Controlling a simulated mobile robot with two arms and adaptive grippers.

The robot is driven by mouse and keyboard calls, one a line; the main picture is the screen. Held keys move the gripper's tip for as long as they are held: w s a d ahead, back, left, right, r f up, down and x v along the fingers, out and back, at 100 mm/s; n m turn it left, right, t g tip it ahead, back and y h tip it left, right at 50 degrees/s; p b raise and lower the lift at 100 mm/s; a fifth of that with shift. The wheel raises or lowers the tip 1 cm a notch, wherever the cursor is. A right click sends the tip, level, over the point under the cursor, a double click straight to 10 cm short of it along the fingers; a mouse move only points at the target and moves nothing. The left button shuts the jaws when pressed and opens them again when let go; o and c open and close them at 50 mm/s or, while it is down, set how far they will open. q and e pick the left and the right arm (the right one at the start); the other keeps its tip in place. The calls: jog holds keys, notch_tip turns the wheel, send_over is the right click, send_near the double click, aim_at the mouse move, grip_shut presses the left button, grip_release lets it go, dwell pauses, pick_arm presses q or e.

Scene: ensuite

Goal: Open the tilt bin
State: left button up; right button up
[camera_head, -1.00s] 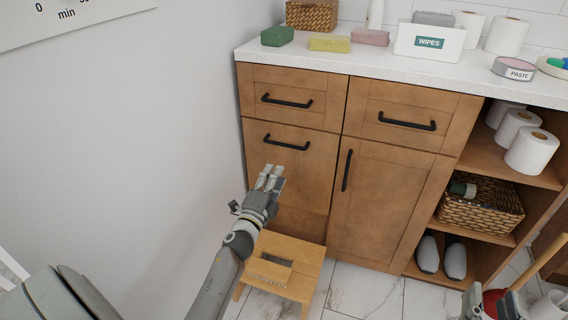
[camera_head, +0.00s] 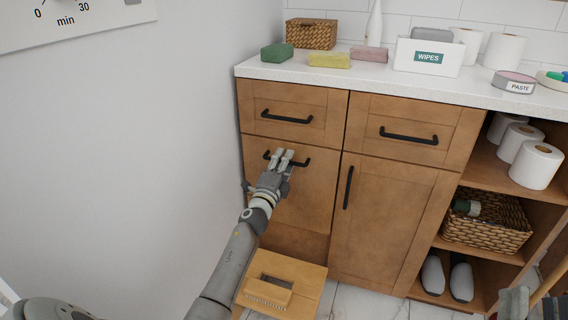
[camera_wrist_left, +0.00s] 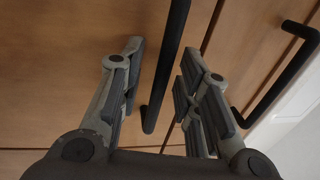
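The tilt bin front (camera_head: 308,203) is the plain wooden panel at the lower left of the cabinet, and it looks closed. Its black bar handle (camera_head: 302,161) runs across near its top. My left gripper (camera_head: 284,155) is at this handle and hides part of it. In the left wrist view the handle (camera_wrist_left: 167,65) lies between the two fingers (camera_wrist_left: 160,75) of the gripper, which are apart with gaps to the bar.
A wooden step stool (camera_head: 305,275) stands on the floor below the bin front. The drawer handle (camera_head: 287,117) is just above, and a door handle (camera_head: 348,187) is to the right. A wall (camera_head: 150,170) bounds the left side. Open shelves hold a basket (camera_head: 487,229).

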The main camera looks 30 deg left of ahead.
pick_arm(q)
jog(key=shift+w, duration=0.1)
grip_shut()
dwell(0.5)
